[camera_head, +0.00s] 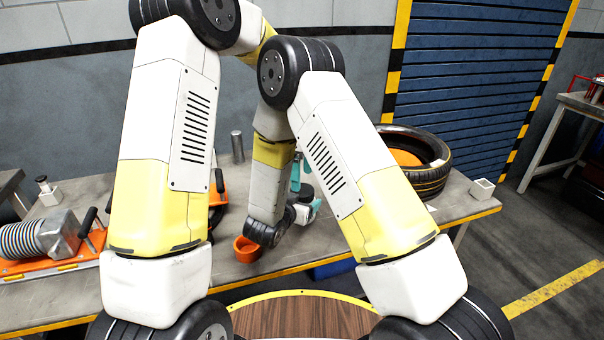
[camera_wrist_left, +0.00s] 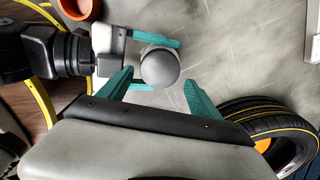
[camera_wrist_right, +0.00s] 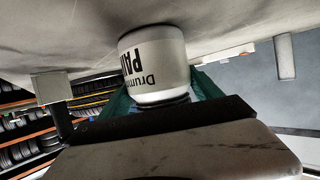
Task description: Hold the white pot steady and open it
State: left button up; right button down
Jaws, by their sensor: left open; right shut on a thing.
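The white pot (camera_wrist_right: 153,62) shows in the right wrist view with dark lettering on its side, upside down in that picture. In the left wrist view its round grey top (camera_wrist_left: 158,68) is seen from above. My right gripper (camera_wrist_right: 165,97) is shut on the pot's side; its teal fingers also show in the left wrist view. My left gripper (camera_wrist_left: 159,82) is open above the pot, its teal fingers on either side of the top and apart from it. In the head view my left gripper (camera_head: 299,180) is partly hidden behind my right arm, and the pot is mostly hidden.
An orange bowl (camera_head: 247,249) stands on the grey table (camera_head: 340,250) close to my right wrist. A tyre (camera_head: 428,172) lies at the right end, with a small white square holder (camera_head: 482,189) beyond it. A metal cylinder (camera_head: 237,146) stands behind. An orange-based device (camera_head: 50,268) is at left.

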aim_at(302, 189)
pick_arm(q)
notch_tip(302, 189, up, 2)
jog(key=m, duration=0.4)
jog(key=shift+r, duration=0.15)
jog(key=shift+r+m, duration=0.2)
jog(key=shift+m, duration=0.5)
notch_tip(302, 189, down, 8)
jog(key=shift+r, duration=0.1)
jog(key=c, duration=1)
jog(key=o, duration=1.3)
